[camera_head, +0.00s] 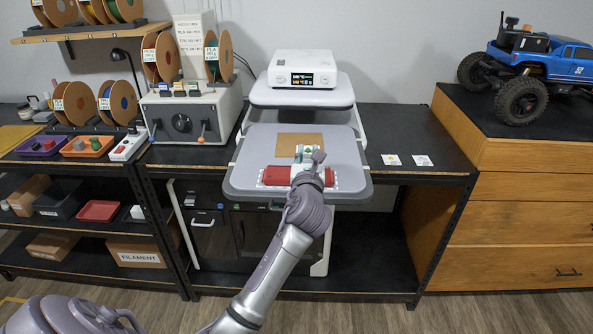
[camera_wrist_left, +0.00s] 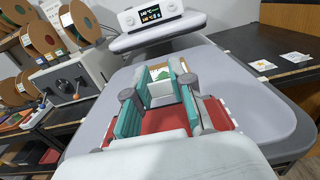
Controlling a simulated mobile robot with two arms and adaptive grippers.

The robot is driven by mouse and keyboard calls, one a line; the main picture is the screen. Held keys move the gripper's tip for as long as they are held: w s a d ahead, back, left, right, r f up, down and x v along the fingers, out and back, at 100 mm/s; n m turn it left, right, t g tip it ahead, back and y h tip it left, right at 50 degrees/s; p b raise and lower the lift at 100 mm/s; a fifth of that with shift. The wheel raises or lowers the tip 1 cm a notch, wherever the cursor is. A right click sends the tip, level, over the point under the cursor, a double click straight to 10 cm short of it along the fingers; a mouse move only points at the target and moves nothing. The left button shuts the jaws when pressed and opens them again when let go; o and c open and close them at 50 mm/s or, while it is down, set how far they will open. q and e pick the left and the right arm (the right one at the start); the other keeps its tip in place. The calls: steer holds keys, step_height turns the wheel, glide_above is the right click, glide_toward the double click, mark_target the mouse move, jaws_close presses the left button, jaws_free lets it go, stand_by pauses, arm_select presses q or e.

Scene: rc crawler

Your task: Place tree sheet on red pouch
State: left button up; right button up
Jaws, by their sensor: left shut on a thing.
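The red pouch (camera_head: 276,175) lies flat on the grey lower plate of the press. It also shows in the left wrist view (camera_wrist_left: 150,122), under and around my fingers. My left gripper (camera_head: 308,156) is over the pouch, shut on a small white sheet (camera_wrist_left: 160,89), which appears to be the tree sheet. My gripper and arm hide part of the pouch in the head view. My right gripper is not in view.
A brown sheet (camera_head: 300,139) lies on the lower plate (camera_head: 240,178) behind the pouch. The raised upper press part (camera_head: 302,92) with a display stands behind. Two small printed sheets (camera_head: 391,160) (camera_head: 423,160) lie on the black bench to the right.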

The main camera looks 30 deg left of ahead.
arm_select(q)
steer(key=shift+s+a+f, duration=0.65)
steer(key=shift+s+a, duration=0.05)
steer(key=shift+s, duration=0.25)
steer(key=shift+s+a+f, duration=0.1)
steer(key=shift+f, duration=2.05)
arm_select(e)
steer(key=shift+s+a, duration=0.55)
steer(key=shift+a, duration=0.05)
arm_select(q)
steer(key=shift+f, duration=0.15)
steer(key=o, duration=0.7)
steer(key=shift+o, duration=0.2)
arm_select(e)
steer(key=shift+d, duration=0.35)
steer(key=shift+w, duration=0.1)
